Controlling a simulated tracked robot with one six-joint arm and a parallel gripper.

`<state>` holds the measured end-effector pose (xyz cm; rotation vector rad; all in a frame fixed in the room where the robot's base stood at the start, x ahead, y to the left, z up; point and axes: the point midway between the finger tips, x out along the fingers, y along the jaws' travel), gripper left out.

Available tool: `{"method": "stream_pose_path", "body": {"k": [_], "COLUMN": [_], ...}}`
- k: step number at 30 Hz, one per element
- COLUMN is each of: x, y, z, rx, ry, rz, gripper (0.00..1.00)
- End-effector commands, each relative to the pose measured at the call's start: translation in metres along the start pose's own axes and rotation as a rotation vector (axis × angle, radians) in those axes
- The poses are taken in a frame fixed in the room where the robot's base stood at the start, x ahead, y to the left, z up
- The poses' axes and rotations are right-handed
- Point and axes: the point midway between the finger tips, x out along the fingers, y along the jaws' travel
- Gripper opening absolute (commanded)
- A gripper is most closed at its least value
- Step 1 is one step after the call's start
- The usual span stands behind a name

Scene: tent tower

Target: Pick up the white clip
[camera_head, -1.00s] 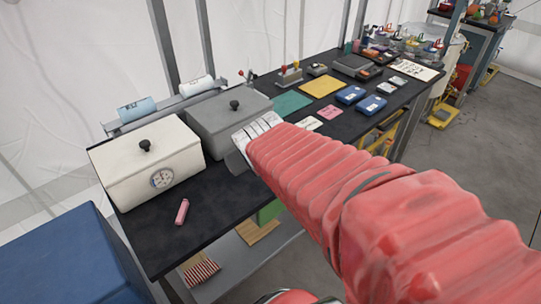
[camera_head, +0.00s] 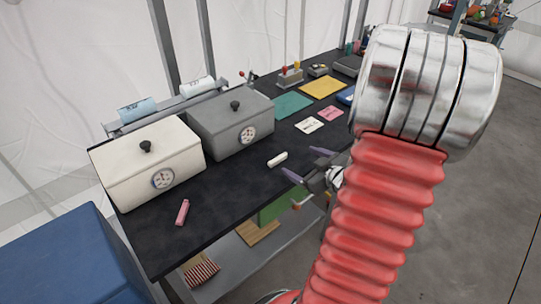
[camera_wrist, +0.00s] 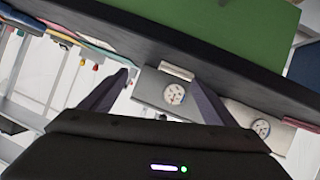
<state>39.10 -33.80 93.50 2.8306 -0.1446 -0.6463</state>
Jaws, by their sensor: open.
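The white clip (camera_head: 277,159) is a small pale bar lying on the black tabletop (camera_head: 228,190), in front of the grey box in the head view. In the wrist view, a small pale bar that looks like the clip (camera_wrist: 177,71) shows between the fingers, close to the right one. My gripper (camera_head: 306,164) is open and empty, with purple-grey fingers, just right of the clip near the table's front edge. The fingers also show in the wrist view (camera_wrist: 158,77). The gripper is apart from the clip.
A grey box (camera_head: 222,118) and a white box (camera_head: 140,182), both with dials, stand behind. A pink clip (camera_head: 182,212) lies to the left. White and pink cards (camera_head: 331,113) lie beyond. The tabletop around the white clip is clear.

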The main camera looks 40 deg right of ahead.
Motion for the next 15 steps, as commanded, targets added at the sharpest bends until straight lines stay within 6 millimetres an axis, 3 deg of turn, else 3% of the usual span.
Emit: {"method": "stream_pose_path", "body": {"k": [1,6,15], "x": [-0.005,-0.025,-0.054], "y": [-0.001,-0.009,-0.02], "z": [0.011,0.029,0.038], "rx": [0.03,0.114,0.218], "ry": [0.027,0.145,0.296], "rz": [-0.017,-0.081,-0.143], "gripper": [0.81,0.81,0.81]}}
